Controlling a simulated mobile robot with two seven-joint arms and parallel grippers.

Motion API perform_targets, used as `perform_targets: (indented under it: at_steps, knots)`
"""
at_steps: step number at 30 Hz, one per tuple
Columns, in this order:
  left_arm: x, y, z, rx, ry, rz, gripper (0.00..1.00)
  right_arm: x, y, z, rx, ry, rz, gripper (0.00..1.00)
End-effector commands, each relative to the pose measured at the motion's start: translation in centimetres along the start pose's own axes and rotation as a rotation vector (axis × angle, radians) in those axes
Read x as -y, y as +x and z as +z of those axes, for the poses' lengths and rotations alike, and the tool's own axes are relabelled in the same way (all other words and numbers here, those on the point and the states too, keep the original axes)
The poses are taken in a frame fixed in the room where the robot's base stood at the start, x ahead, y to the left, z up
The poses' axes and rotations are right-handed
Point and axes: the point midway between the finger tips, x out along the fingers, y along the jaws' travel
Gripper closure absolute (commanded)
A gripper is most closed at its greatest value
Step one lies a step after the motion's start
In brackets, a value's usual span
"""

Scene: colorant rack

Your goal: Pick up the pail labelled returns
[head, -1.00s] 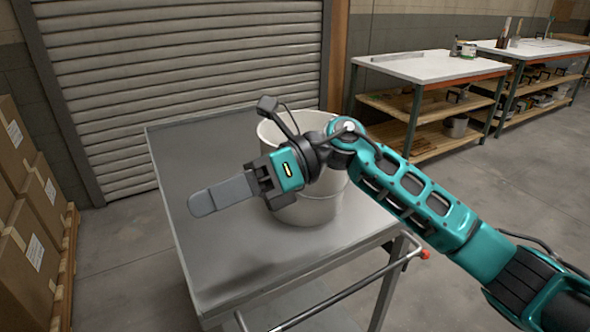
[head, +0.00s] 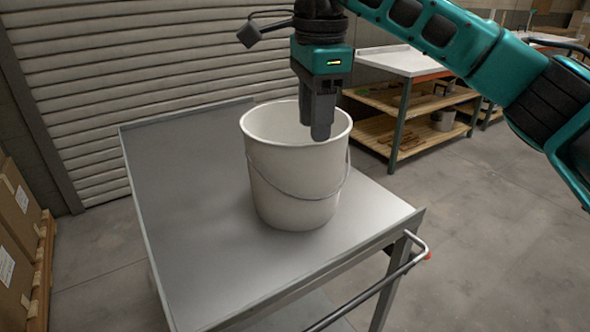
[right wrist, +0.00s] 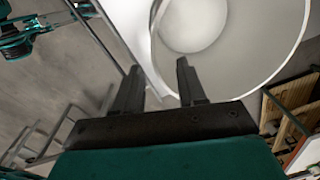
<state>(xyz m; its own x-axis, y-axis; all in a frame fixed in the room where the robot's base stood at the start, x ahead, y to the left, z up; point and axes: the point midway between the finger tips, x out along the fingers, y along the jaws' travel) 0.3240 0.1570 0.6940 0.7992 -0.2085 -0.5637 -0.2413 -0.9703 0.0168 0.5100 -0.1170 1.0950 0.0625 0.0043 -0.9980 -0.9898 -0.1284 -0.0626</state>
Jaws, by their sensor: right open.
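The pail (head: 290,185) is white and stands upright on the grey cart top, its wire handle hanging down against its front side. No label is visible on the side facing me. My right gripper (head: 314,132) points down over the pail's mouth, fingers apart and holding nothing. In the right wrist view the open fingers (right wrist: 158,68) are at the pail's rim; the pail's white inside (right wrist: 235,75) fills the upper right. One finger appears over the inside and the other outside the rim.
The metal cart (head: 185,215) has a raised edge and a push handle (head: 385,280) at its front right. Its left part is clear. Cardboard boxes (head: 15,230) stand at the left, a shutter (head: 140,70) behind, and a workbench (head: 410,62) at the back right.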

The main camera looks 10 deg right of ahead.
Motion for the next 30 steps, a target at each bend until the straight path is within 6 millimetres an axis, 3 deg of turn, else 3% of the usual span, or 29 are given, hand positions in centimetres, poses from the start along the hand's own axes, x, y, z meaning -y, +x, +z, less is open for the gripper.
perform_targets:
  at_steps: [3, 13, 21, 29, 30]
  knots:
    - [-0.2, 0.1, -0.1, -0.003, 0.0, 0.006, 1.0, -0.1, 2.2, 0.0, 0.001, -0.001, 0.001, 0.59]
    - [-0.2, 0.4, -0.3, -0.01, 0.0, 0.007, 1.0, -0.2, 4.6, 0.0, 0.002, 0.0, 0.002, 0.59]
    - [-0.2, 0.6, 0.0, -0.006, -0.001, 0.009, 1.0, -0.6, 8.4, -0.1, 0.004, 0.001, 0.001, 0.59]
    - [-0.3, 0.6, -0.2, -0.009, 0.0, 0.01, 1.0, -0.6, 8.7, -0.1, 0.004, 0.0, -0.001, 0.59]
    - [-0.3, 0.6, -0.2, -0.009, 0.0, 0.01, 1.0, -0.6, 8.7, -0.1, 0.004, 0.0, -0.001, 0.63]
